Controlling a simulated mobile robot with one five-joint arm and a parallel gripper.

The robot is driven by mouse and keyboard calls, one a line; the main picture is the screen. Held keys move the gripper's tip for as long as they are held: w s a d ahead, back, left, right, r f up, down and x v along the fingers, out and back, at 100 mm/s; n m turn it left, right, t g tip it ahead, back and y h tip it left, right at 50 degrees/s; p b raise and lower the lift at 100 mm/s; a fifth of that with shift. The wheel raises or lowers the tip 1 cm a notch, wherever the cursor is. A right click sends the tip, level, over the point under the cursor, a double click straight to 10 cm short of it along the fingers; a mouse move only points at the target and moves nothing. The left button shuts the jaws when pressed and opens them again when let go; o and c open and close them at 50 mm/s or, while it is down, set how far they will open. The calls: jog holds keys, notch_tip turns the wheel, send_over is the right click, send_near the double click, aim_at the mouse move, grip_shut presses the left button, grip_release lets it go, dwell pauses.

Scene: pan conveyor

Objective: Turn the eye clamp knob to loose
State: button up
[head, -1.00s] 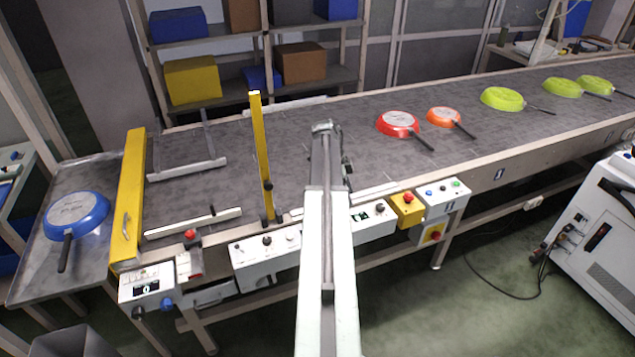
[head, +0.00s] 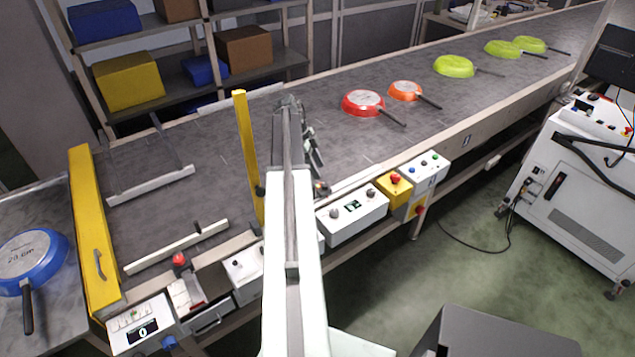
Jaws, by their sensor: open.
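The yellow upright post (head: 247,150) stands at the near side of the conveyor, left of my arm. A small dark knob (head: 259,190) shows low on this post; it may be the eye clamp knob, but its setting is too small to read. My arm reaches up the middle of the view over the conveyor's near edge. My gripper (head: 319,188) hangs at its far end, right of the post and apart from it. It is open, small and partly hidden by my arm, with nothing seen in it. My arm also hides part of the control boxes below.
The conveyor (head: 390,150) carries a red pan (head: 362,103), an orange pan (head: 405,90) and several green pans. A yellow gate (head: 92,235) and a blue pan (head: 32,258) are at left. Control boxes (head: 352,214) line the near edge. A white machine (head: 570,190) stands right, with open floor before it.

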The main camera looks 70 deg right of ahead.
aim_at(324, 184)
jog(key=b+x, duration=0.3)
jog(key=x, duration=0.1)
jog(key=b+x, duration=0.2)
jog(key=x, duration=0.1)
jog(key=shift+w+a+f+b, duration=0.1)
jog(key=shift+w+b, duration=0.2)
jog(key=shift+b, duration=0.05)
jog(key=shift+s, duration=0.1)
grip_shut()
